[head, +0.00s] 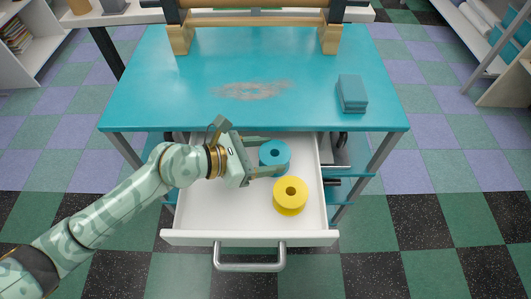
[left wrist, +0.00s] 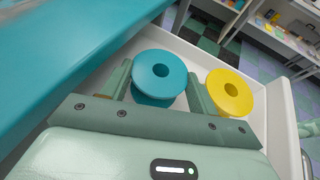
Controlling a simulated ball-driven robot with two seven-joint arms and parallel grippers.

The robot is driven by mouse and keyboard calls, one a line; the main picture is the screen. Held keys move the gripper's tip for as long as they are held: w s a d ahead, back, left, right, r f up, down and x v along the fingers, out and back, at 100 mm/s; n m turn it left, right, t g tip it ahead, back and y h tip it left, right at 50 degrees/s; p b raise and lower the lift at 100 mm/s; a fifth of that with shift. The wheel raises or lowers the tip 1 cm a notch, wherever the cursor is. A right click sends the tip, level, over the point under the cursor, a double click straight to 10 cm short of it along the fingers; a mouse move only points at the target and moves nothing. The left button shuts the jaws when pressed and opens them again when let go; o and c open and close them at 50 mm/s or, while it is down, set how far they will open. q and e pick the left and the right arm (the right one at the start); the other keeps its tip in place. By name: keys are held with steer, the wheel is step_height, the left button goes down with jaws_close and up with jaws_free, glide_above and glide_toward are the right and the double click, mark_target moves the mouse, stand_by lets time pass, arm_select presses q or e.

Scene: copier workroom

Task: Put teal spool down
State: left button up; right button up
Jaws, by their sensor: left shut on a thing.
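The teal spool (head: 275,153) is inside the open white drawer (head: 200,215), towards its back right. My left gripper (head: 268,156) is shut on it, one finger on each side. The left wrist view also shows the teal spool (left wrist: 160,72) upright between the fingers of my left gripper (left wrist: 160,95). I cannot tell whether the spool touches the drawer floor. A yellow spool (head: 290,195) stands in the drawer nearer the front, close to the teal spool but apart from it. It also shows in the left wrist view (left wrist: 230,92). My right gripper is not in view.
The teal tabletop (head: 200,75) overhangs the back of the drawer. A teal block or stack (head: 351,93) lies on it at the right, and a wooden frame (head: 255,18) stands at the far edge. The drawer's front wall and handle (head: 249,266) face me. The drawer's left front floor is clear.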

arm_select(q)
steer(key=o, duration=0.7)
steer(key=shift+f, duration=0.1)
steer(key=shift+s+a+r, duration=0.1)
steer(key=shift+a+r, duration=0.2)
steer(key=shift+r, duration=0.05)
steer(key=p+v, duration=0.2)
steer(key=v, duration=0.9)
steer(key=shift+s+a, duration=0.1)
steer(key=shift+s, duration=0.05)
